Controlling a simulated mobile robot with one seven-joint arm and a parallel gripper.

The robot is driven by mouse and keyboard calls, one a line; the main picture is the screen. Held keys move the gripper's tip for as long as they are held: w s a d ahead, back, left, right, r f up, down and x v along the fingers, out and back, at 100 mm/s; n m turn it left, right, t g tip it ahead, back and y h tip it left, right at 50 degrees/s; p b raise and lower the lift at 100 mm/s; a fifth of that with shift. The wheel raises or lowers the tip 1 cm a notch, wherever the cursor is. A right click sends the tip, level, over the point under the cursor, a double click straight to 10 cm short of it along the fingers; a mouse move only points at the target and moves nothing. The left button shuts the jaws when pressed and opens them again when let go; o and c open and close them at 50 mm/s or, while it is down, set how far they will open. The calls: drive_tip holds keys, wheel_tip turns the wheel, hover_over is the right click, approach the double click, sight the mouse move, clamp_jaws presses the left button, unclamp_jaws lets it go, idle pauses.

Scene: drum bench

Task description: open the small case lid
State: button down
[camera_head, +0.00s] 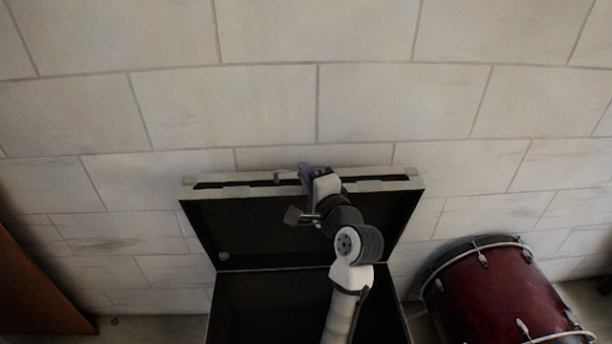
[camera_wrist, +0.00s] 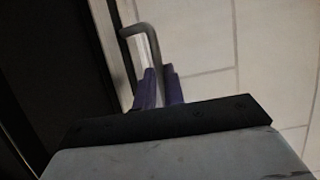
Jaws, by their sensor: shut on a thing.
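The small case is black inside with a light metal trim. Its lid (camera_head: 240,228) stands raised, near upright, in front of the tiled wall. The case's lower part (camera_head: 262,305) lies below it, and its inside looks dark and empty where it shows. My gripper (camera_head: 304,174) is at the lid's top edge, with its purple fingers there. In the wrist view my gripper (camera_wrist: 161,84) is shut on a grey bent handle (camera_wrist: 140,40) at the lid's edge. My arm crosses in front of the lid and hides part of the case.
A dark red drum (camera_head: 500,295) with metal hardware lies to the right, close to the case. A brown wooden panel (camera_head: 35,275) is at the left edge. The tiled wall (camera_head: 230,110) is close behind the lid.

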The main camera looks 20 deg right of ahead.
drive_tip(key=c, duration=1.5)
unclamp_jaws()
drive_tip(key=shift+s, duration=0.1)
drive_tip(key=s, duration=0.4)
drive_tip(key=s+d+b, duration=0.1)
drive_tip(key=s, duration=0.4)
drive_tip(key=s+d+b, duration=0.1)
drive_tip(key=s, duration=0.3)
drive_tip(key=shift+s+d, duration=0.25)
